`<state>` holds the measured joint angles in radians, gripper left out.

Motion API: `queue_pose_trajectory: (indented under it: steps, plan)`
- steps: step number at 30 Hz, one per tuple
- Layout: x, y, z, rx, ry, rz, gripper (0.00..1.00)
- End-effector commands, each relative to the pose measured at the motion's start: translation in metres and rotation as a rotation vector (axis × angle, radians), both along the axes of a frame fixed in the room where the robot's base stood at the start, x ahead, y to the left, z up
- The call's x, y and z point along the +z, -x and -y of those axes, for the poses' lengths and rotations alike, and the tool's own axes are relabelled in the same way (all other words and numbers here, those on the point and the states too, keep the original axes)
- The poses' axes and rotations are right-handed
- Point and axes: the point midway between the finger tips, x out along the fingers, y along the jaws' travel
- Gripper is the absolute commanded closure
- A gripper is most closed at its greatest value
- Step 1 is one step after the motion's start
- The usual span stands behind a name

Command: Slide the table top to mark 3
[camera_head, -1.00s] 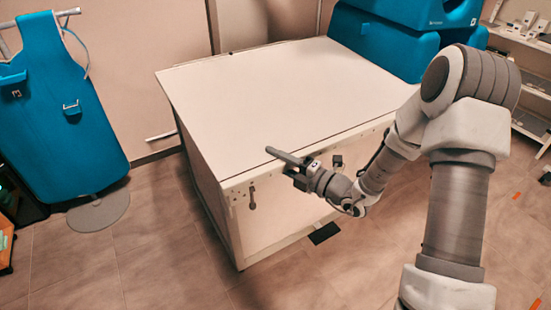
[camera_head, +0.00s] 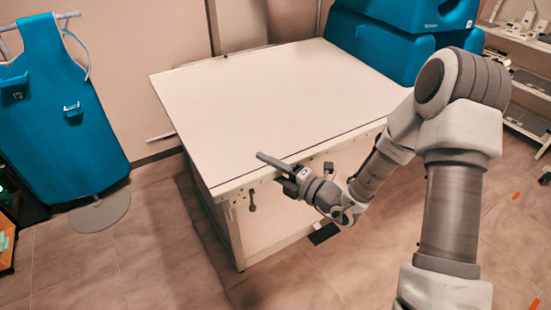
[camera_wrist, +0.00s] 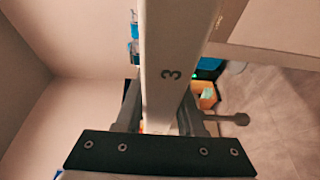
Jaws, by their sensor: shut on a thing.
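The white table top (camera_head: 270,100) lies flat on a pale cabinet-like base (camera_head: 275,210) in the head view. Its front left corner overhangs the base to the left. In the wrist view, my gripper (camera_wrist: 160,115) has one finger on each side of a white edge strip (camera_wrist: 178,35). Other marks are not readable.
A dark knob (camera_head: 252,207) hangs on the base front below the edge; a knob (camera_wrist: 240,118) also shows in the wrist view. A blue padded stand (camera_head: 60,100) is at left, blue equipment (camera_head: 400,40) behind. Floor at front left is clear.

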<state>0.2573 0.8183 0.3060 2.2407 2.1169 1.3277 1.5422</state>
Motion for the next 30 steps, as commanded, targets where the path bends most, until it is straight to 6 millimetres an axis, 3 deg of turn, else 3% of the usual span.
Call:
queue_pose_trajectory:
  steps: [1, 3, 11, 12, 16, 25, 30]
  plan:
    - [0.001, 0.011, -0.014, 0.026, -0.004, -0.007, 1.0]
    - [0.001, 0.013, -0.017, 0.026, -0.003, -0.006, 1.0]
    - [0.0, 0.009, -0.012, 0.01, 0.0, -0.002, 1.0]
    - [0.0, 0.009, -0.012, 0.01, 0.0, -0.002, 0.56]
    - [0.0, 0.009, -0.012, 0.012, 0.0, -0.002, 0.32]
    - [0.0, 0.01, -0.013, 0.014, -0.001, -0.003, 0.32]
    - [0.0, 0.018, 0.0, 0.012, 0.001, -0.004, 0.32]
